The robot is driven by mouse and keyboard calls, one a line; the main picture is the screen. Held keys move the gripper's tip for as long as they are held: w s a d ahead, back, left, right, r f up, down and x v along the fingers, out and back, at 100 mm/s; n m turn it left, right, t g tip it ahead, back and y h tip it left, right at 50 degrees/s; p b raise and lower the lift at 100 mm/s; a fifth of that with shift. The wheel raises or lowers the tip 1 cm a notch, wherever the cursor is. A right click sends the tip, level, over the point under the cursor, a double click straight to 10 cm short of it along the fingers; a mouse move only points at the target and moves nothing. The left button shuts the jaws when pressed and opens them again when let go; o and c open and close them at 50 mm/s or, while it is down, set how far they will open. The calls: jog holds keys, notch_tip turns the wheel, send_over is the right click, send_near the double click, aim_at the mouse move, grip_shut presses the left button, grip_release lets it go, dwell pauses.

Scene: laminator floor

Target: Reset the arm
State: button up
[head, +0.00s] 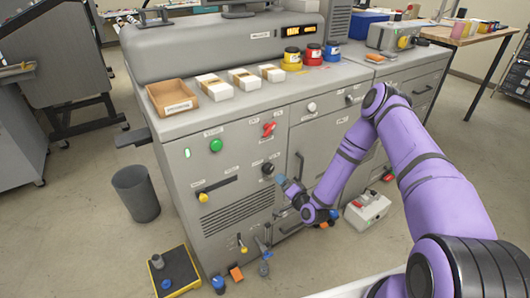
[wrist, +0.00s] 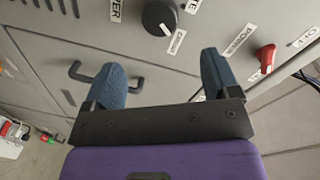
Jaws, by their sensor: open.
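My purple arm (head: 430,172) reaches up from the lower right of the head view, bends at its elbow, and comes down in front of the grey machine (head: 246,130). My gripper (head: 288,188) is in front of the machine's front panel, low and near the black knob. In the wrist view, the gripper (wrist: 163,78) has its two blue fingers spread apart with nothing between them. Beyond the fingers are a black knob (wrist: 160,17), a red switch (wrist: 265,58) and a black handle (wrist: 103,77). I cannot tell the exact gap to the panel.
A wooden tray (head: 158,93), paper stacks and several coloured pots stand on the machine's top. On the floor are a grey bin (head: 136,194), a yellow-edged platform (head: 176,268) and a white box (head: 367,210).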

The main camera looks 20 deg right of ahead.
jog(key=w+d+r+n+g, duration=0.1)
jog(key=w+r+n+g, duration=0.15)
jog(key=r, duration=0.65)
jog(key=w+d+r+n+g, duration=0.15)
jog(key=r+n, duration=0.25)
jog(key=r, duration=0.6)
jog(key=s+d+r+n+g+h, duration=0.1)
jog(key=s+r+g+h, duration=0.15)
jog(key=r, duration=0.65)
jog(key=s+d+r+n+g+h, duration=0.1)
jog(key=s+r, duration=0.3)
jog(key=r, duration=0.6)
jog(key=s+r+g+h, duration=0.1)
jog(key=s+r+h, duration=0.1)
jog(key=s+r, duration=1.15)
jog(key=s+r+g, duration=0.2)
jog(key=s+r, duration=0.1)
jog(key=s, duration=1.9)
jog(key=shift+s+a+n+g+y, duration=0.3)
jog(key=shift+n+g+y, duration=0.05)
jog(key=shift+n+y, duration=0.1)
